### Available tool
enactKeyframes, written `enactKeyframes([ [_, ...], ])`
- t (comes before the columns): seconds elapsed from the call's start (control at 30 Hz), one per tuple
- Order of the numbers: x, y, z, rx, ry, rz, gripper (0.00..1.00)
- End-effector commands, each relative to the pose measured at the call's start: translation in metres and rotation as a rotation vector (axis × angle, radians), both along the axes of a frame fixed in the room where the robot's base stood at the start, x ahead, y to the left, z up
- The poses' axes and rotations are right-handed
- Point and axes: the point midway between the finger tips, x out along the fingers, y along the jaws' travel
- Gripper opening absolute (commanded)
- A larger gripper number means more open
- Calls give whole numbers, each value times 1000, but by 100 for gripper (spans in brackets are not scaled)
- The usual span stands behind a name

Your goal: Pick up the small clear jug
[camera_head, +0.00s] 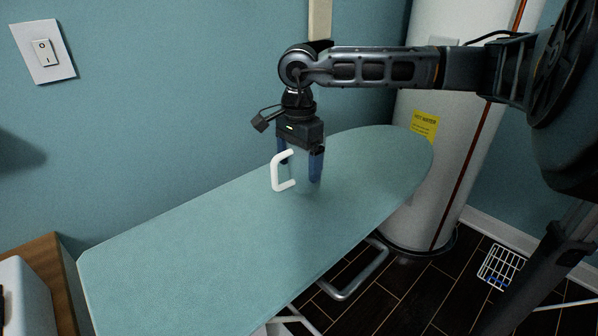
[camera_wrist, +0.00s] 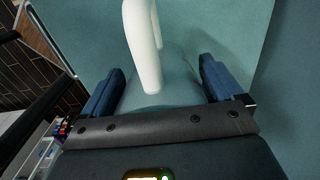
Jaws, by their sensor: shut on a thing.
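The small clear jug (camera_head: 276,174) shows mainly by its white C-shaped handle, over the middle of the ironing board (camera_head: 200,245). Its see-through body is hard to make out against the pale teal cover. My gripper (camera_head: 301,172) points down from above, with its blue fingers on either side of the jug's body, shut on it. In the wrist view, the white handle (camera_wrist: 145,45) rises between the two fingers, and the faint clear body lies between them. I cannot tell whether the jug's base touches the board.
A white water heater (camera_head: 430,180) with a yellow label stands behind the board's rounded right end. A teal wall with a light switch (camera_head: 43,52) runs along the back. A wooden cabinet edge (camera_head: 45,262) is at lower left. The board around the jug is clear.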

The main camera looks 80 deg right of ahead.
Motion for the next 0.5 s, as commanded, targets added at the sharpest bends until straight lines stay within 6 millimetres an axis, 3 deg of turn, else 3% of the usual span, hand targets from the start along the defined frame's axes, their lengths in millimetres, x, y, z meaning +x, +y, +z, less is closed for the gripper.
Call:
enactKeyframes([
  [0.07,0,-2,14,-7,1,1,38],
  [0.5,-48,-77,65,-5,0,-5,38],
])
